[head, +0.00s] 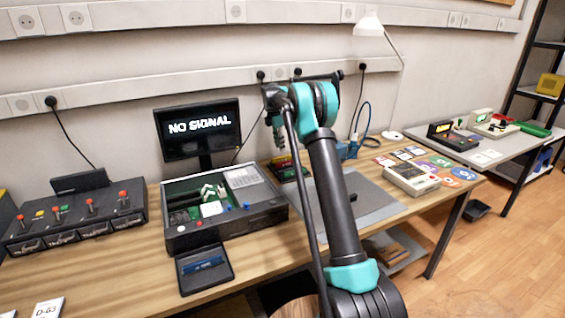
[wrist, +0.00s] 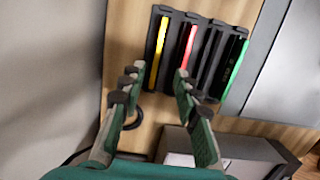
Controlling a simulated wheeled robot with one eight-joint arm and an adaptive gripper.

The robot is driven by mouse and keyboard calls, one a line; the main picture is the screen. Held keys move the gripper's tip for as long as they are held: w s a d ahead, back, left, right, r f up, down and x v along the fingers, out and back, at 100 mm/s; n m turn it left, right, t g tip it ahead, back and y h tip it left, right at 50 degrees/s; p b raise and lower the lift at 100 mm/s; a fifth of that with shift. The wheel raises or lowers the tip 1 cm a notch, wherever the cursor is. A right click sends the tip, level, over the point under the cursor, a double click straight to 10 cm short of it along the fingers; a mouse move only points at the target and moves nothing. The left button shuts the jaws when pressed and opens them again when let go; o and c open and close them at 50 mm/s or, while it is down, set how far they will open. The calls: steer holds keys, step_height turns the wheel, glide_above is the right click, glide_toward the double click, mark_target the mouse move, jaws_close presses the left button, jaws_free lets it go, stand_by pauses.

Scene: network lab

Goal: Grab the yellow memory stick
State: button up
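The yellow memory stick (wrist: 160,42) stands in the leftmost slot of a dark rack (wrist: 209,58) in the wrist view. A red stick (wrist: 188,48) is in the slot to its right, and a green-edged stick (wrist: 235,67) is at the rack's right end. My gripper (wrist: 156,80) is open and empty, its fingers pointing at the rack, with the yellow stick's lower end in line with the gap between them. In the head view the rack (head: 287,170) is small and partly hidden, and my gripper (head: 279,138) hangs above it.
A console box (head: 225,207) stands on the wooden table just left of the rack, with a monitor (head: 198,130) behind it. A grey mat (head: 373,196) lies to the right. A beige device (head: 411,179) and coloured discs are farther right.

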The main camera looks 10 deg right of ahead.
mark_target(282, 160)
steer(key=shift+w+d+f, duration=0.15)
steer(key=shift+d+f, duration=0.05)
steer(key=shift+f, duration=0.9)
steer(key=shift+w+d+f, duration=0.15)
steer(key=shift+f, duration=0.9)
steer(key=shift+w+d+f, duration=0.15)
steer(key=shift+d+f, duration=0.05)
steer(key=shift+f, duration=0.9)
jaws_close()
